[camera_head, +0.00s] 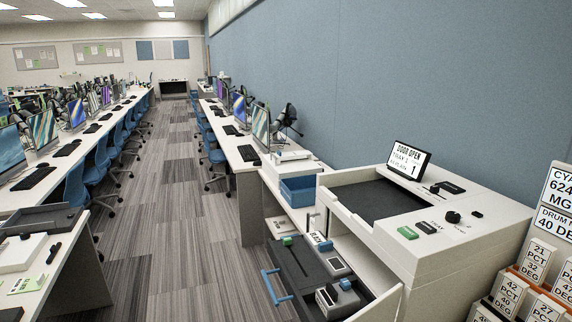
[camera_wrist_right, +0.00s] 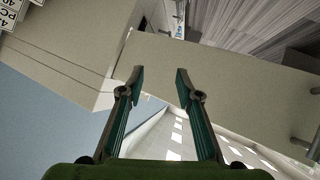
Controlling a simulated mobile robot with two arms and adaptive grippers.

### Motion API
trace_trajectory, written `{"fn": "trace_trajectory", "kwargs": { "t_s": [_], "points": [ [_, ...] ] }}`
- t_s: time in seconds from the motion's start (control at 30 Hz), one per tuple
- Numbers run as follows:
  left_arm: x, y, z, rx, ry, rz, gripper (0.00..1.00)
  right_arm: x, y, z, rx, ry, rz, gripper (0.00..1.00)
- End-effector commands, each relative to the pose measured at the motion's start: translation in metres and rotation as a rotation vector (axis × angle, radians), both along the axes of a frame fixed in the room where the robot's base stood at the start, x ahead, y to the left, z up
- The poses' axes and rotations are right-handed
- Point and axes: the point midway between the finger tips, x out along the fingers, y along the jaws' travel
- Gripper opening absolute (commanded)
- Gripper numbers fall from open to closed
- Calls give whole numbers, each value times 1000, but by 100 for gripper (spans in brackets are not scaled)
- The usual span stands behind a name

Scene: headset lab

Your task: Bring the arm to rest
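My right gripper (camera_wrist_right: 159,78) shows in the right wrist view. Its two fingers are apart and nothing is between them. A plain beige surface lies beyond the fingertips; I cannot tell how far off it is. Neither arm shows in the head view, and my left gripper is in no view.
A white machine (camera_head: 459,237) stands at right, its drawer (camera_head: 291,263) with a blue handle (camera_head: 275,287) pulled out, holding small devices. Its screen (camera_head: 408,160) reads "DOOR OPEN". Labelled blocks (camera_head: 509,294) stand far right. A carpeted aisle (camera_head: 185,190) is clear between desk rows.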

Motion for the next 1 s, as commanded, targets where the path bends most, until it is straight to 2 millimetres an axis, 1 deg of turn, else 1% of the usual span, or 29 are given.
{"fn": "trace_trajectory", "kwargs": {
  "t_s": [0.03, 0.07, 0.1, 0.17, 0.2, 0.27, 0.3, 0.37, 0.43, 0.47, 0.5, 0.67, 0.77, 0.8, 0.87, 0.9, 0.97, 1.0],
  "points": [
    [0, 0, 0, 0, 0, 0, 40, -25, -4, -28, 29, 113, -25, 32],
    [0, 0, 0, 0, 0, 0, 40, -40, -6, -42, 44, 175, -37, 32],
    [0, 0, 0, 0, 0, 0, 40, -58, -8, -58, 63, 252, -51, 32],
    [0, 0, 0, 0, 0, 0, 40, -86, -8, -79, 87, 358, -63, 32],
    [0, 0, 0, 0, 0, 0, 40, -104, -8, -90, 103, 423, -71, 32],
    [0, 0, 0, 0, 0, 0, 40, -130, -7, -105, 124, 515, -78, 32],
    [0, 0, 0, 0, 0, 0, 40, -147, -6, -113, 136, 572, -82, 32],
    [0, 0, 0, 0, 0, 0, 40, -172, -4, -123, 157, 654, -84, 32],
    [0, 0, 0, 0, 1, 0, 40, -201, -1, -132, 178, 748, -87, 32],
    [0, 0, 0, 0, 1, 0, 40, -202, 0, -139, 179, 761, -86, 32],
    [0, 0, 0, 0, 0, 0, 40, -196, 0, -151, 175, 759, -85, 32],
    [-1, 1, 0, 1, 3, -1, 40, -187, 1, -198, 171, 775, -86, 32],
    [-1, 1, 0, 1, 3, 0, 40, -185, 2, -233, 169, 790, -86, 32],
    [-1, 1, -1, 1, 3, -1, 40, -185, 2, -248, 168, 796, -85, 32],
    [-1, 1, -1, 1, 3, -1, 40, -186, 3, -273, 166, 806, -84, 32],
    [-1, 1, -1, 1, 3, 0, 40, -188, 3, -291, 166, 812, -84, 32],
    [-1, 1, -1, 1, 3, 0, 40, -192, 3, -318, 163, 824, -84, 32],
    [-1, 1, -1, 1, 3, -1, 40, -196, 2, -335, 162, 830, -83, 32]
  ]
}}
